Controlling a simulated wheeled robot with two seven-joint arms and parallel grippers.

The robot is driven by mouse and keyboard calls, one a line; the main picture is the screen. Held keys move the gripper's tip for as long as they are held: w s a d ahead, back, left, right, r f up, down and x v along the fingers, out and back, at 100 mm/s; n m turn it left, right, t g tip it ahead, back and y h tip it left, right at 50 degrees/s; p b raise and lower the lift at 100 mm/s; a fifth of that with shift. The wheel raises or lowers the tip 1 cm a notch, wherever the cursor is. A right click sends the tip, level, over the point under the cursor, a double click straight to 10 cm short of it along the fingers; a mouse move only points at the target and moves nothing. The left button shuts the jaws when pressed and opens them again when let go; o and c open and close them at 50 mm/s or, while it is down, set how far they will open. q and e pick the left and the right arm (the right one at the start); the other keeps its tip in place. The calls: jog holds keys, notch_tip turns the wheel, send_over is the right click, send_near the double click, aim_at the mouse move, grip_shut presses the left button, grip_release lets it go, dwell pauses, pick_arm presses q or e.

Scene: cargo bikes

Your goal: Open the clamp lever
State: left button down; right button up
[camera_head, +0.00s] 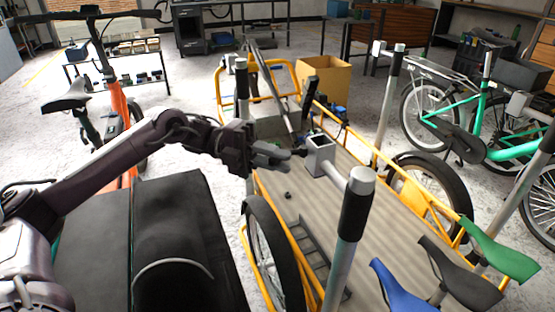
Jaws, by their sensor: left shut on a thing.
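My left arm reaches in from the left, and its gripper (288,154) is at the middle of the view. The gripper is shut on a small dark piece, the clamp lever (300,152), at the left side of a grey clamp block (320,157). Most of the lever is hidden by the fingers, so its angle cannot be told. The block sits at the end of a short grey bar that joins a silver post with a black upper part (357,205). My right gripper is not in view.
The clamp stands over a yellow-framed cargo bike with a grey flat deck (375,230). A cardboard box (326,82) is behind. A black box (170,240) fills the lower left. Blue, dark and green saddles (500,250) are at lower right. A green bike (470,125) stands right.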

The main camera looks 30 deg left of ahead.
pick_arm(q)
jog(key=c, duration=1.4)
grip_release()
jog(key=shift+o, duration=0.2)
jog(key=shift+a, duration=0.15)
